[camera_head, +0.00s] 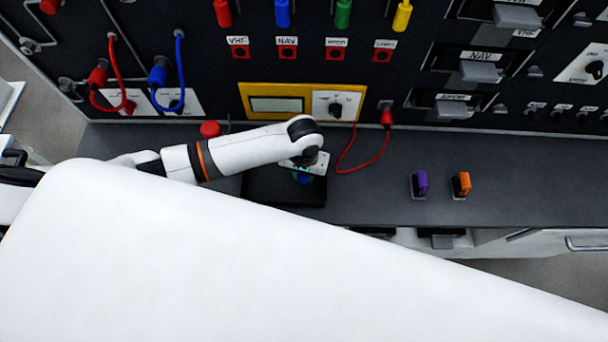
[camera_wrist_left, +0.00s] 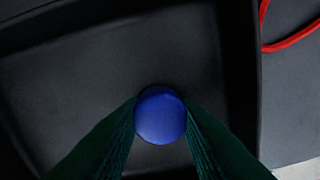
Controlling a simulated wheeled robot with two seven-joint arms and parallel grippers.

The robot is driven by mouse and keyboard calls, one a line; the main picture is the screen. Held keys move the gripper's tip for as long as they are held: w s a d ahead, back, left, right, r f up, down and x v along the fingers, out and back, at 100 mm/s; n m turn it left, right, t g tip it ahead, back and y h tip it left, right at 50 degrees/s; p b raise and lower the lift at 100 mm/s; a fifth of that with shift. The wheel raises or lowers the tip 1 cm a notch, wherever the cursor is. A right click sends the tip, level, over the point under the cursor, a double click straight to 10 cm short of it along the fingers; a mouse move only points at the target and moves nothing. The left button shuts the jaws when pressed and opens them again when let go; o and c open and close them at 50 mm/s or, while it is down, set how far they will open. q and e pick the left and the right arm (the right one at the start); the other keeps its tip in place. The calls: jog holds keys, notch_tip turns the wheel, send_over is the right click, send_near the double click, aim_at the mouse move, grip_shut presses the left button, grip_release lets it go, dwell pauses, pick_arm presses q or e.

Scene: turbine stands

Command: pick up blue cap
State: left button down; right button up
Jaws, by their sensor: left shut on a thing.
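The blue cap (camera_wrist_left: 160,115) is round and sits between the two dark fingers of my left gripper (camera_wrist_left: 161,120) in the left wrist view. The fingers touch it from both sides, so the gripper is shut on it. In the head view the left gripper (camera_head: 304,174) points down over a black tray (camera_head: 262,190), and a bit of the blue cap (camera_head: 303,179) shows under it. The black tray floor (camera_wrist_left: 80,90) lies below the cap in the wrist view. I cannot tell whether the cap touches the tray. My right gripper is not in view.
A purple piece (camera_head: 421,183) and an orange piece (camera_head: 462,184) stand on the bench to the right. A red cable (camera_head: 362,166) hangs near the tray's right side. A red cap (camera_head: 210,129) is behind my left arm. The upright panel (camera_head: 200,60) bounds the bench behind.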

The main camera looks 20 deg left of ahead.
pick_arm(q)
notch_tip(320, 180, up, 10)
dwell(0.6)
